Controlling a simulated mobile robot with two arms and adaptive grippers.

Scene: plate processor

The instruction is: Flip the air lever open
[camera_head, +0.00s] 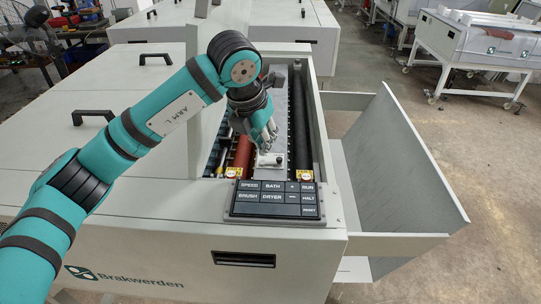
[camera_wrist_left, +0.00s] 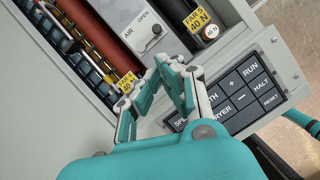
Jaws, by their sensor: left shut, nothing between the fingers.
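The air lever (camera_wrist_left: 156,31) is a small dark-tipped piece on a pale plate (camera_wrist_left: 125,14) marked AIR and OPEN, inside the machine's open bay. In the head view the plate (camera_head: 270,158) lies just behind the control panel. The lever's exact angle is too small to tell. My left gripper (camera_head: 269,146) reaches down over the plate from behind. In the left wrist view my left gripper (camera_wrist_left: 166,70) is shut and empty, its fingertips together in front of the lever, and I cannot tell whether they touch anything. My right gripper is not in view.
The control panel (camera_head: 277,199) with its buttons sits in front of the bay. Red and black rollers (camera_head: 243,156) lie beside the plate, with yellow FAR labels (camera_wrist_left: 197,18) near their ends. A grey panel (camera_head: 405,150) stands at the right. Grey housing (camera_head: 120,205) lies to the left.

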